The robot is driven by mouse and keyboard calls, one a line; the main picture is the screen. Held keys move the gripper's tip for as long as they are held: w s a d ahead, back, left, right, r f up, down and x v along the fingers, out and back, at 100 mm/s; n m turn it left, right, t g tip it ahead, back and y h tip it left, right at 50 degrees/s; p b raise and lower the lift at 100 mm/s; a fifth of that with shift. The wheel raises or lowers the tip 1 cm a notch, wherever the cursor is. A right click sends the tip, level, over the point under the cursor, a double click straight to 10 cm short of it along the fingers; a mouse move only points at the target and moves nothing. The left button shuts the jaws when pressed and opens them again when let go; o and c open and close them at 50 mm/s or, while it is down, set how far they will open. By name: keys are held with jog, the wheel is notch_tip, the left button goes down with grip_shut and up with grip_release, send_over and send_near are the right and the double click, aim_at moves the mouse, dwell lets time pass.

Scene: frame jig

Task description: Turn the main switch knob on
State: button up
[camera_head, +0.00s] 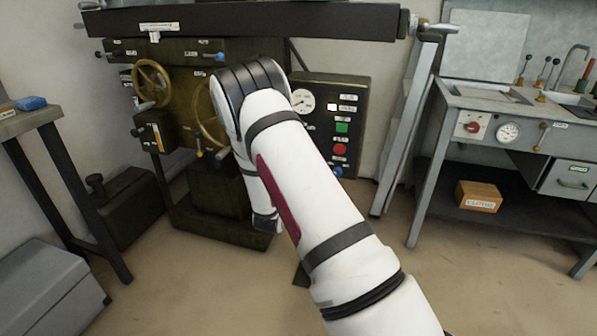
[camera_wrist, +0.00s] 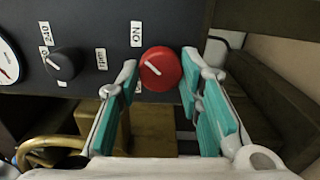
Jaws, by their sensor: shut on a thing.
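The main switch knob (camera_wrist: 160,69) is a round red knob with a white pointer line, on a dark panel (camera_wrist: 100,22) in the wrist view. The line slants toward the upper left in that picture. A white ON label (camera_wrist: 137,34) sits above and left of the knob. Another pale label shows partly behind the left finger, its text unreadable. My gripper (camera_wrist: 160,72) has its teal-padded fingers on both sides of the knob and is shut on it. In the head view my white arm hides the gripper and, it seems, the knob.
A black knob (camera_wrist: 62,64) and a gauge (camera_wrist: 8,62) lie left of the red knob. A brass handwheel (camera_head: 151,84) stands left of my arm. A green button (camera_head: 342,127) is on the panel to its right. A workbench (camera_head: 500,105) stands at right.

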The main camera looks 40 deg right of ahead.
jog(key=shift+f+m, duration=0.1)
jog(key=shift+m, duration=0.4)
jog(key=o, duration=1.2)
jog(key=v, duration=1.2)
jog(key=shift+s, duration=0.1)
